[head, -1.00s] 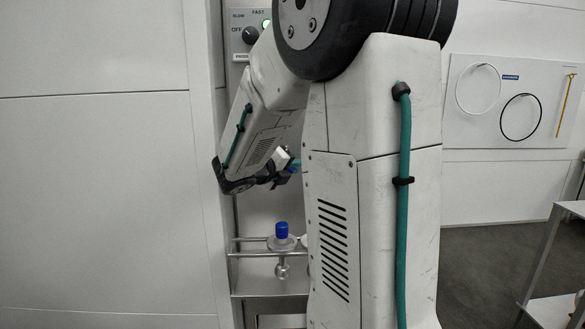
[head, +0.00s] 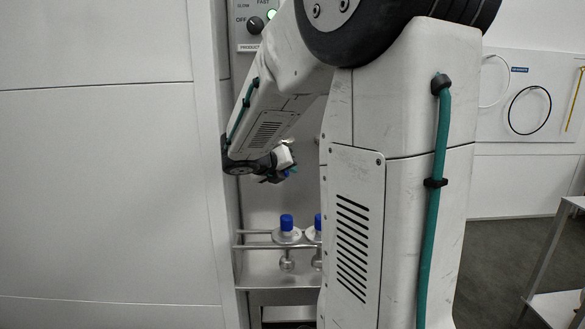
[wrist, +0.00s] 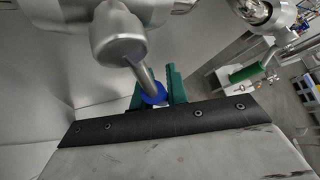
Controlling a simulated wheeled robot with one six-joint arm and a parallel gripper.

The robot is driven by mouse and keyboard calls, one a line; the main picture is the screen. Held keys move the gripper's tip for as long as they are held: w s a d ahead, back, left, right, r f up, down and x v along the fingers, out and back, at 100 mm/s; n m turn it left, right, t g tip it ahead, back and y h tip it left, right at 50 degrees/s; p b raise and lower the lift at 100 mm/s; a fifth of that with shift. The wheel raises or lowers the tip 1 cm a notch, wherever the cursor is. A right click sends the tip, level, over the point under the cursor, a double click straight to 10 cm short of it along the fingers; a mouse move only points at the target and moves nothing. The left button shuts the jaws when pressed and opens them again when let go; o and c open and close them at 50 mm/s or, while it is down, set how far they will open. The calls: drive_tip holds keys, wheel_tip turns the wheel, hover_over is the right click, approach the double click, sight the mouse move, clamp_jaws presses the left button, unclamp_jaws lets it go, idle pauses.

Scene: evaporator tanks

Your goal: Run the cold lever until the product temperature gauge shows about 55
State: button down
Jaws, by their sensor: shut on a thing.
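My gripper (wrist: 156,88) has two green fingers, shut around a steel lever (wrist: 146,76) with a blue band (wrist: 153,94). In the wrist view the lever runs up to a rounded metal valve body (wrist: 118,38). In the head view my gripper (head: 287,171) is small and partly hidden by my own arm, with a bit of blue at its tip. I cannot see the product temperature gauge; a panel label starting "PRODUCT" (head: 249,48) is cut off by my arm.
A knob (head: 255,25) marked OFF, SLOW and FAST sits beside a green lamp (head: 272,15). Blue-capped fittings (head: 287,228) stand at a steel rail below my gripper. A metal cart (head: 545,265) is at right. The wrist view shows another green-handled fitting (wrist: 246,73).

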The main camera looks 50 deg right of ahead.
drive_tip(key=shift+w+a+f, duration=0.15)
drive_tip(key=shift+a, duration=0.05)
idle(0.4)
drive_tip(key=c, duration=1.4)
unclamp_jaws()
drive_tip(key=shift+a, duration=0.1)
drive_tip(key=v, duration=0.7)
drive_tip(key=shift+a+r, duration=0.2)
drive_tip(key=shift+r, duration=0.15)
